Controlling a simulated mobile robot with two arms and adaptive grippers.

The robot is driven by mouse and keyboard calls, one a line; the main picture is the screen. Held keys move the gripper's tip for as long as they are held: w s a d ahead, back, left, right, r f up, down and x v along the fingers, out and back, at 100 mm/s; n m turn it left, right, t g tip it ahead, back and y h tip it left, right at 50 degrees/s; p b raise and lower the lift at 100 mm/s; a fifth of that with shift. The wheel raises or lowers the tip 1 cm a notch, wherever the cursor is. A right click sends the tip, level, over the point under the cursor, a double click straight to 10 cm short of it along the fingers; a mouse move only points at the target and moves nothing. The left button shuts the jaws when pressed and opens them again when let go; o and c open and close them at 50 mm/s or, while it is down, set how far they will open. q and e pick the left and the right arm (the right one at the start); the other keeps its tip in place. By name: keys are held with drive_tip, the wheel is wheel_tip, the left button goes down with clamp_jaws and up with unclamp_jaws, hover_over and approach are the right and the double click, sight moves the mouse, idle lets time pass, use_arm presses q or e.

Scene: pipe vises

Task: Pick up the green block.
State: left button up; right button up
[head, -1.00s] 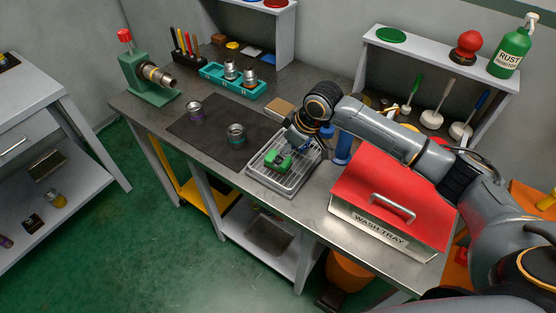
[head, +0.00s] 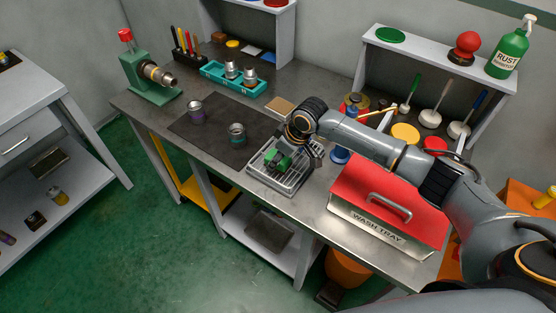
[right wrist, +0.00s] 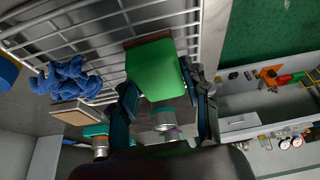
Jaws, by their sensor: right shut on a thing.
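The green block (head: 277,160) is at the wire rack tray (head: 292,186) on the workbench. My right gripper (head: 286,157) comes in from the right and is shut on the block. In the right wrist view the green block (right wrist: 154,68) fills the space between the two dark fingers (right wrist: 163,88), with a brown edge showing behind it. Rack wires run behind the block; I cannot tell whether it still touches the rack. My left gripper is not in view.
The red-lidded wash tray (head: 388,208) stands right of the rack. A dark mat (head: 212,135) with two metal fittings lies to the left. A teal holder (head: 234,79) and a green vise (head: 148,80) stand farther back. A blue scrubber (right wrist: 66,80) shows in the wrist view.

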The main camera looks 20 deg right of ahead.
drive_tip(key=shift+r+b, duration=0.35)
drive_tip(key=shift+r, duration=0.05)
drive_tip(key=r, duration=0.1)
drive_tip(key=r+b, duration=0.1)
drive_tip(key=shift+s+a+r, duration=0.1)
drive_tip(key=shift+a+r, duration=0.1)
drive_tip(key=shift+r, duration=0.2)
drive_tip(key=s+a+r+b, duration=0.1)
drive_tip(key=s+a+r, duration=0.3)
drive_tip(key=s, duration=0.1)
drive_tip(key=s+a+r+b, duration=0.2)
drive_tip(key=s+a+r, duration=0.2)
drive_tip(key=a+r, duration=0.1)
drive_tip(key=shift+s+a+r, duration=0.15)
drive_tip(key=shift+s+r, duration=0.05)
drive_tip(key=shift+s, duration=0.2)
